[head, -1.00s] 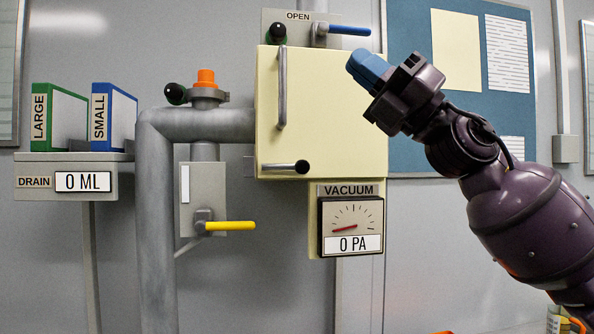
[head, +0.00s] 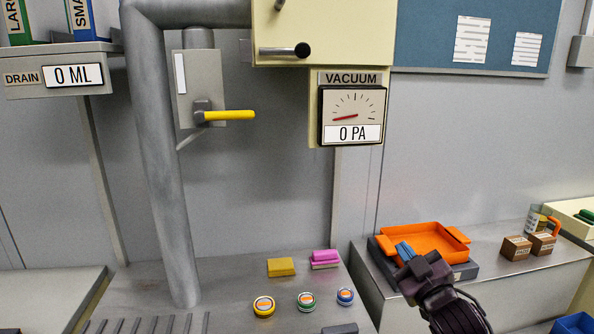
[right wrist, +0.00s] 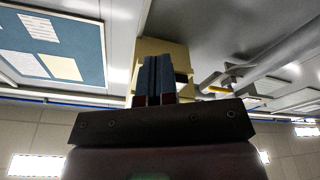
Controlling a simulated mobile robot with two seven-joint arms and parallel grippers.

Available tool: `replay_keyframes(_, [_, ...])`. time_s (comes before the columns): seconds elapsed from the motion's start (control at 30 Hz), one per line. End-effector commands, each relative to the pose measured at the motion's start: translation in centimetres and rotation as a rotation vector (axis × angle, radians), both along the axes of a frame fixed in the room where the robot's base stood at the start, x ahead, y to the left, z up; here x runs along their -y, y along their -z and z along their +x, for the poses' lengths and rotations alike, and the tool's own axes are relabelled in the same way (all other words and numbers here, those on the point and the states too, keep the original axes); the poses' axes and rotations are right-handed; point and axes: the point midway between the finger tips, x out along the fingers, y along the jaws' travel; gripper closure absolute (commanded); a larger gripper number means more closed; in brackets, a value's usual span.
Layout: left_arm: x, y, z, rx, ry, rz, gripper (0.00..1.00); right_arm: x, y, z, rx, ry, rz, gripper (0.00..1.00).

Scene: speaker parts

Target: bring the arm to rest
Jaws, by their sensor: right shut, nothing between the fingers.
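My right gripper (head: 405,250) has blue fingertips and a dark purple body. In the head view it is at the lower right, in front of an orange tray (head: 425,239). I cannot tell how far it is from the tray. In the right wrist view its two blue fingers (right wrist: 157,80) are together with nothing between them. My left gripper is in neither view.
Two brown boxes (head: 516,248) stand on the right counter. A cream cabinet (head: 340,30), a vacuum gauge (head: 352,115) and a grey pipe (head: 160,150) are above.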

Motion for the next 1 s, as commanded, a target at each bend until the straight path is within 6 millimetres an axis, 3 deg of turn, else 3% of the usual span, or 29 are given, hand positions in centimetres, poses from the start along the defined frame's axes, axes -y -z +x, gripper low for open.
replay_keyframes(0.03, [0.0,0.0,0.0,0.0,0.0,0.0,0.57,0.5,3.0,-1.2,-0.066,0.012,0.036,1.0])
replay_keyframes(0.2, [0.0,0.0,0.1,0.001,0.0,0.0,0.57,1.9,11.3,-5.7,-0.253,0.055,0.144,1.0])
replay_keyframes(0.37, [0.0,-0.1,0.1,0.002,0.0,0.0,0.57,3.1,18.1,-10.9,-0.4,0.11,0.227,1.0])
replay_keyframes(0.6, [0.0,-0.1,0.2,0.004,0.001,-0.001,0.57,4.7,26.7,-20.4,-0.604,0.221,0.301,1.0])
replay_keyframes(0.8, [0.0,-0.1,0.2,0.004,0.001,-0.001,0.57,5.5,31.0,-27.0,-0.728,0.291,0.329,1.0])
replay_keyframes(1.0, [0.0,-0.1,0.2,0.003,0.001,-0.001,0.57,5.9,32.4,-29.5,-0.774,0.314,0.329,1.0])
